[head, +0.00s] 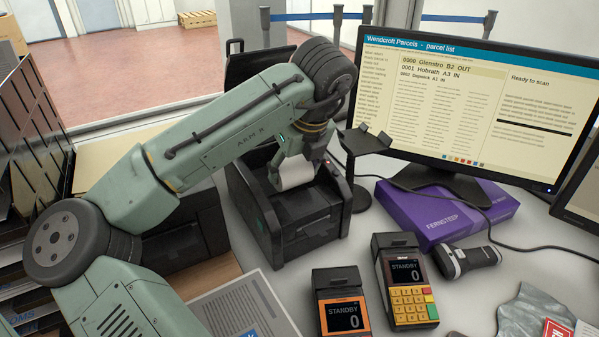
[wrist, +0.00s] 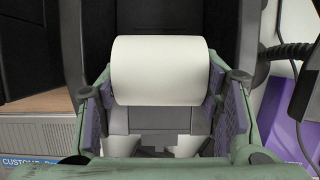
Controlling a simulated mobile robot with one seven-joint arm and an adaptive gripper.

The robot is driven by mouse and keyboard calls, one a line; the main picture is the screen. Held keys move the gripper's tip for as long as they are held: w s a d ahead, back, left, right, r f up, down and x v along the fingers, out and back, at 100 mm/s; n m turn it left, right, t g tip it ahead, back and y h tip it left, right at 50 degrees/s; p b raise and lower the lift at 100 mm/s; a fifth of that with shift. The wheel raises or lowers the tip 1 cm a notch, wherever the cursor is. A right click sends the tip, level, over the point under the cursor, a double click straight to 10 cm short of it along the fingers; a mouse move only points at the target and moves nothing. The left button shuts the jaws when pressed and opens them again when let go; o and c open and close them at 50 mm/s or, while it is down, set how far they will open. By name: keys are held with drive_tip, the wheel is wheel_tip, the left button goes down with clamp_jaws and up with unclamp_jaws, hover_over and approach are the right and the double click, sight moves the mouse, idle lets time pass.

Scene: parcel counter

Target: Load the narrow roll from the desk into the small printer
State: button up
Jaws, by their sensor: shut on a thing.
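A white paper roll (head: 296,174) is in my gripper (head: 296,168), over the open bay of a small black printer (head: 306,222) on the desk. In the wrist view the roll (wrist: 160,70) lies crosswise between the two purple-padded fingers of my gripper (wrist: 160,108), which are shut on its ends. The printer's dark lid (head: 262,72) appears raised behind my arm. The arm hides part of the bay, and I cannot tell whether the roll touches the printer inside.
A scanner stand (head: 352,165) is close to the printer's right side. Another dark device (head: 185,235) is at its left.

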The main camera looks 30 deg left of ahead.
sight(292, 160)
drive_tip(key=shift+w+a+f+b, duration=0.2)
drive_tip(key=shift+a+f+b, duration=0.1)
drive_tip(key=shift+a+f, duration=0.2)
drive_tip(key=shift+b+x, duration=0.65)
drive_tip(key=shift+x, duration=2.4)
drive_tip(key=shift+w, duration=0.15)
drive_tip(key=o, duration=1.4)
drive_tip(key=shift+c, duration=0.2)
drive_tip(key=shift+r, duration=0.1)
drive_tip(key=v, duration=1.2)
